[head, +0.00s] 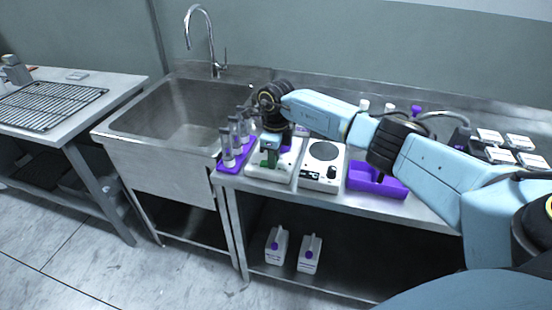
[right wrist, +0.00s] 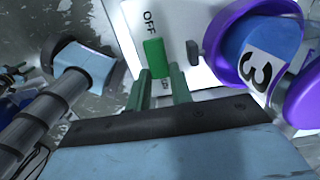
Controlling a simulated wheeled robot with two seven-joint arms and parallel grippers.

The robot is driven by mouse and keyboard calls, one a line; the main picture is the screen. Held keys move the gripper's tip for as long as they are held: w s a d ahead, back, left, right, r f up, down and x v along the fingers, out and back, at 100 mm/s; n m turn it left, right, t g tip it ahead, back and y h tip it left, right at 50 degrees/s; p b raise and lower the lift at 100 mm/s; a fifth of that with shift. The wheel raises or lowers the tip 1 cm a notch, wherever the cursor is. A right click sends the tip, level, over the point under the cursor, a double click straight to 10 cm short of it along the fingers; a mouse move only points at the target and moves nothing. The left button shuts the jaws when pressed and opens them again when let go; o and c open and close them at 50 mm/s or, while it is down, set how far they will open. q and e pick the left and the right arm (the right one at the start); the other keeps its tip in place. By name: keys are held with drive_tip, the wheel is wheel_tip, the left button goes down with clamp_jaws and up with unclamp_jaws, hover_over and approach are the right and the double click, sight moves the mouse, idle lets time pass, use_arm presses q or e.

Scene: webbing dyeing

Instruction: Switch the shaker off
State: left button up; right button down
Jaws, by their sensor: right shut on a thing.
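The shaker (head: 255,172) is the white unit on the steel bench, just right of the sink. In the right wrist view its white face (right wrist: 185,20) carries the printed word OFF and a green switch (right wrist: 154,58). My right gripper (head: 270,160) is down at the front of the shaker. In the right wrist view its green fingers (right wrist: 162,82) are shut on the switch. The arm hides much of the shaker's top in the head view. My left gripper is not in view.
A purple-rimmed vessel marked 3 (right wrist: 262,62) is close to the right gripper. A white hotplate-like unit (head: 320,177) stands to the right, then a purple tray (head: 377,186). A purple rack (head: 230,167) with tubes stands left, beside the sink (head: 150,160).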

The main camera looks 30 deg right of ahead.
drive_tip(key=shift+g, duration=0.3)
drive_tip(key=c, duration=1.2)
unclamp_jaws()
drive_tip(key=shift+a, duration=0.1)
drive_tip(key=shift+c, duration=0.2)
drive_tip(key=shift+w+r, duration=0.1)
drive_tip(key=shift+r, duration=0.05)
wheel_tip(320, 180, up, 13)
